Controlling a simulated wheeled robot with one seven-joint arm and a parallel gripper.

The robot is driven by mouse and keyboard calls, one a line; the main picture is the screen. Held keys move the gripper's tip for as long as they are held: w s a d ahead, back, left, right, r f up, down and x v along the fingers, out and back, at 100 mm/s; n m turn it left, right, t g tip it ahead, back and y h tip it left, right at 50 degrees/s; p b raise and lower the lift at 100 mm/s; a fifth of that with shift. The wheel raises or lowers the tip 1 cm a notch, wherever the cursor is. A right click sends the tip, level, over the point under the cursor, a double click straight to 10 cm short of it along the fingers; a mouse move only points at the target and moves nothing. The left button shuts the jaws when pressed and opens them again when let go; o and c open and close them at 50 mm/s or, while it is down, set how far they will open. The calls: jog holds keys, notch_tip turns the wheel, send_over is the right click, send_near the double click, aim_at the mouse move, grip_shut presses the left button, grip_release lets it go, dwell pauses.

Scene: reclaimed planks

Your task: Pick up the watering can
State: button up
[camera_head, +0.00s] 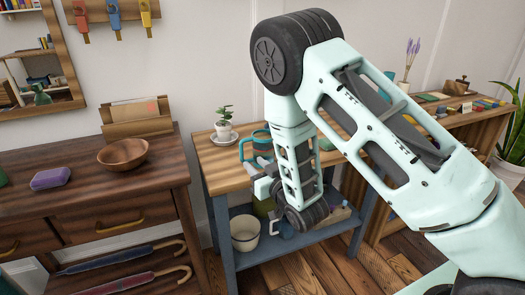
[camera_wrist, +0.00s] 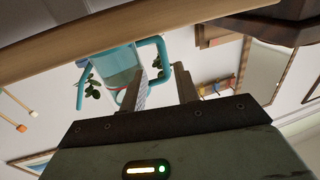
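The teal watering can (camera_head: 246,147) stands on the wooden top of a small blue-legged table (camera_head: 213,157). My arm hides much of it in the head view. In the wrist view, which is upside down, the watering can (camera_wrist: 118,66) shows with its looped handle to the right. My gripper (camera_head: 263,162) is in front of the can, beside its left part. In the wrist view the two fingers of my gripper (camera_wrist: 161,80) stand apart, with the handle in line with the gap. I cannot tell whether the handle lies between the fingers.
A potted plant on a saucer (camera_head: 224,128) stands behind and left of the can. The lower shelf holds a cream pot (camera_head: 245,233). A dark wooden cabinet with a bowl (camera_head: 123,154) is on the left. A wooden desk with small items (camera_head: 455,125) is on the right.

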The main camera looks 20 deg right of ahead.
aim_at(242, 164)
jog(key=shift+w+a+f, duration=0.1)
jog(key=shift+w+a, duration=0.25)
jog(key=shift+w, duration=0.9)
jog(key=shift+w+a+r, duration=0.1)
jog(key=shift+w+a, duration=0.25)
jog(key=shift+w, duration=0.95)
jog(key=shift+w+a+f, duration=0.1)
jog(key=shift+w+a, duration=0.25)
jog(key=shift+w, duration=0.9)
grip_shut()
